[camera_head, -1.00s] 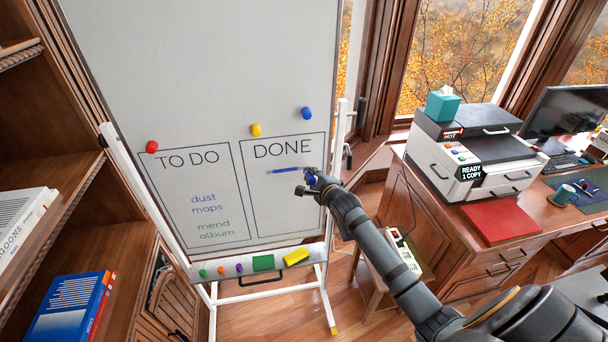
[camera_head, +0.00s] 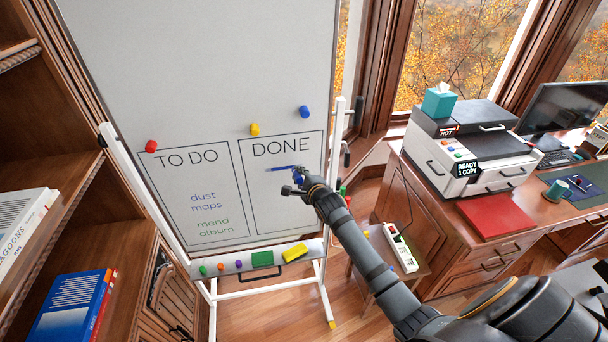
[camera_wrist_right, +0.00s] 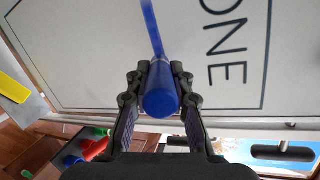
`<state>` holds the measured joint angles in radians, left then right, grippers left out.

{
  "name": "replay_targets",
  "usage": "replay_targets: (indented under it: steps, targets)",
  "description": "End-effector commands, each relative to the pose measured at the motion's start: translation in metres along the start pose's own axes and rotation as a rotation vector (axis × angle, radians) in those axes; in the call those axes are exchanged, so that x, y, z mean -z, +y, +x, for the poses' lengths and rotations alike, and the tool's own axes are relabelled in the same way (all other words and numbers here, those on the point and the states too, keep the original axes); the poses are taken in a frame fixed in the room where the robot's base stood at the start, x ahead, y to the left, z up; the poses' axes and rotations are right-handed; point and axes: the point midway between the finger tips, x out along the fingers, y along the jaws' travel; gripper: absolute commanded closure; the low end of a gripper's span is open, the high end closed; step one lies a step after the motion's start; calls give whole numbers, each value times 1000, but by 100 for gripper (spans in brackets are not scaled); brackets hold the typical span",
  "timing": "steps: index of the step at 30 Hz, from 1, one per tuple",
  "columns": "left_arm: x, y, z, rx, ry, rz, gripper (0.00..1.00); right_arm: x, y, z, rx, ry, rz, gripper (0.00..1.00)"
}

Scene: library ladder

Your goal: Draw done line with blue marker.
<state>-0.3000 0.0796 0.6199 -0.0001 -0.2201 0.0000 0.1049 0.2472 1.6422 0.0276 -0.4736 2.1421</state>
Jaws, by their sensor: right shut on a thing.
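The whiteboard (camera_head: 220,60) has a TO DO box (camera_head: 190,195) and a DONE box (camera_head: 282,205). A short, nearly level blue line (camera_head: 280,169) shows under the word DONE. My right gripper (camera_head: 298,184) is in front of the DONE box, just below the line's right part. It is shut on the blue marker (camera_wrist_right: 160,92), whose thick end faces the wrist camera between the fingers (camera_wrist_right: 160,78). A blue strip runs from it toward the board. I cannot tell whether the marker's tip touches the board. My left gripper is not in view.
The board's tray (camera_head: 222,268) holds small coloured items, a green block (camera_head: 262,258) and a yellow block (camera_head: 295,251). Red, yellow and blue magnets sit above the boxes. A desk with a printer (camera_head: 470,145) stands right; a bookshelf (camera_head: 85,225) stands left.

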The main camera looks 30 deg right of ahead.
Motion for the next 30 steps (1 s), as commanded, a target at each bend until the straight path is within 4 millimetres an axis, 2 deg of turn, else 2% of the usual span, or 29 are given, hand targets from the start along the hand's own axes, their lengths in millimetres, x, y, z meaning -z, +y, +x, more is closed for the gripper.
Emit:
replay_targets:
  steps: [4,12,20,30]
  targets:
    - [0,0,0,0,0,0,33,-6,2,1,0,-1,3,97]
    - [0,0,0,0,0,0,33,-30,8,7,1,-2,3,97]
    - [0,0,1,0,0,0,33,-35,10,8,1,-1,0,97]
    - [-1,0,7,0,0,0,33,-64,20,13,0,-1,1,97]
